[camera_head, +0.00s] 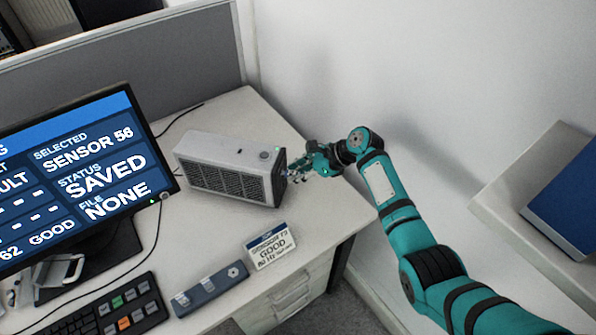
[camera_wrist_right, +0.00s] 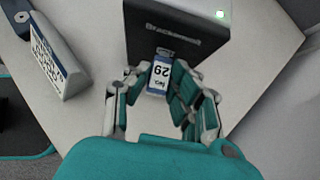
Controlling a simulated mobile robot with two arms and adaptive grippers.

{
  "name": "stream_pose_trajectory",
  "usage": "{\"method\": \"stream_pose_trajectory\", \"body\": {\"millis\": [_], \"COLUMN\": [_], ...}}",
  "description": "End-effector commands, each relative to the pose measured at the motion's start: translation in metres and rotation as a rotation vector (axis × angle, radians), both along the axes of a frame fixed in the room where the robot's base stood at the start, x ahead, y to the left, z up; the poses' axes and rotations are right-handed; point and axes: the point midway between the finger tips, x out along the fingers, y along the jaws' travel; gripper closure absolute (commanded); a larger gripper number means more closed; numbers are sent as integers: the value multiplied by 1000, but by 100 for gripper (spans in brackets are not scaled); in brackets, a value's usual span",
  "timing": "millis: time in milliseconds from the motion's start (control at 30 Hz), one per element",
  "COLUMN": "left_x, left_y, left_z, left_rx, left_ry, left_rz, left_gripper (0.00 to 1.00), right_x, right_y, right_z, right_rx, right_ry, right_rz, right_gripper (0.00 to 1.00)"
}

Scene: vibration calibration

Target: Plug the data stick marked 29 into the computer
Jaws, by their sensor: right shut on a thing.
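The computer (camera_head: 228,167) is a light grey box with a dark grille and a dark end panel, standing on the desk. Its dark end panel (camera_wrist_right: 178,28) fills the top of the right wrist view, with a green light at its corner. The data stick (camera_wrist_right: 160,75) is blue and white and reads 29, upside down in that view. My right gripper (camera_wrist_right: 157,84) is shut on the stick and holds it right at the panel. I cannot tell how far the stick is in. My right gripper (camera_head: 297,172) is also at the computer's right end in the head view. My left gripper is not clearly visible.
A monitor (camera_head: 80,170) showing SENSOR 56, SAVED and FILE NONE stands at the left. A keyboard (camera_head: 105,312), a grey-blue device (camera_head: 210,289) and a card reading GOOD (camera_head: 270,246) are at the desk's front. A wall and a shelf (camera_head: 545,205) are at the right.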

Motion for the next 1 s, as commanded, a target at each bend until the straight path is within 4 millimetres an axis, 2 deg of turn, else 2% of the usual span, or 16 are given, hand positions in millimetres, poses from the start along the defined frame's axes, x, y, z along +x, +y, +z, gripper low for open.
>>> {"method": "stream_pose_trajectory", "body": {"millis": [1000], "left_x": [0], "left_y": [0], "left_z": [7], "left_rx": [1], "left_ry": [-1], "left_rz": [0], "left_gripper": [60], "right_x": [0], "right_y": [5], "right_z": [1], "right_rx": [3], "right_ry": [0], "right_rz": [2], "right_gripper": [100]}}
